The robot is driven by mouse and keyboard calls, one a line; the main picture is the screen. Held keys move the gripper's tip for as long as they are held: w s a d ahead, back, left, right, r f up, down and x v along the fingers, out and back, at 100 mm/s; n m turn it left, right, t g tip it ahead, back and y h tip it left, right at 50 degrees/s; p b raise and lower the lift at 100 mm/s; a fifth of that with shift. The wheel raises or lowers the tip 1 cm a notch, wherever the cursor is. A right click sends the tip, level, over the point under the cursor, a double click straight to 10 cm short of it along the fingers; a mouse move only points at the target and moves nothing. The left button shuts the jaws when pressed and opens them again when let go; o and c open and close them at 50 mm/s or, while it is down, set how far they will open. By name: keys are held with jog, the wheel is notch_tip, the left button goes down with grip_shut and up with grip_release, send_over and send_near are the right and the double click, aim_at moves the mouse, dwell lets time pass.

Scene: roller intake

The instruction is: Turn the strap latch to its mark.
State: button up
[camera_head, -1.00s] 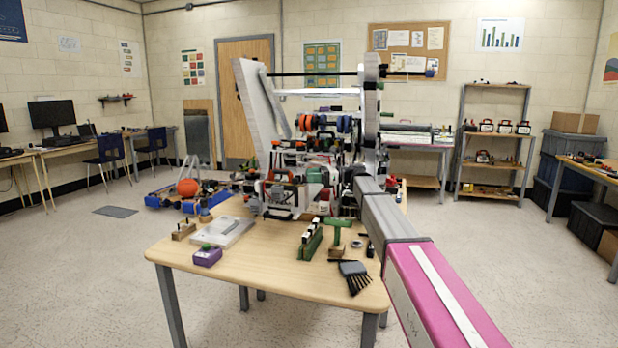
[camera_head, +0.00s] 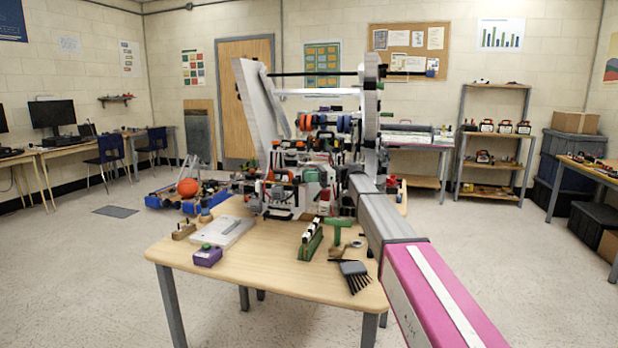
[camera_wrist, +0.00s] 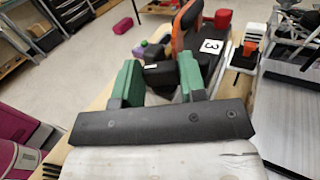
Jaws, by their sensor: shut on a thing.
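My gripper (camera_wrist: 158,76) shows in the wrist view as two green finger pads on a dark crossbar. A black block with a small white label (camera_wrist: 158,75) sits between the pads; it looks like the handle of the strap latch. I cannot make out the latch's mark. In the head view my gripper is hidden among the parts of the tall roller machine (camera_head: 262,105), at its right side.
Open floor lies left of the table. A shelf rack (camera_head: 492,140) stands at the back right.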

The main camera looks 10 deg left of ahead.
jog(key=shift+w+a+n+g+h, duration=0.1)
jog(key=shift+w+n+g+h, duration=0.15)
jog(key=shift+n+g, duration=0.3)
jog(key=shift+w+n+g+h, duration=0.1)
jog(key=shift+n+g+h, duration=0.25)
jog(key=shift+g, duration=0.3)
jog(key=shift+s+n+g+h, duration=0.1)
jog(key=shift+n+g+h, duration=0.55)
jog(key=shift+g, duration=0.25)
jog(key=o, duration=0.9)
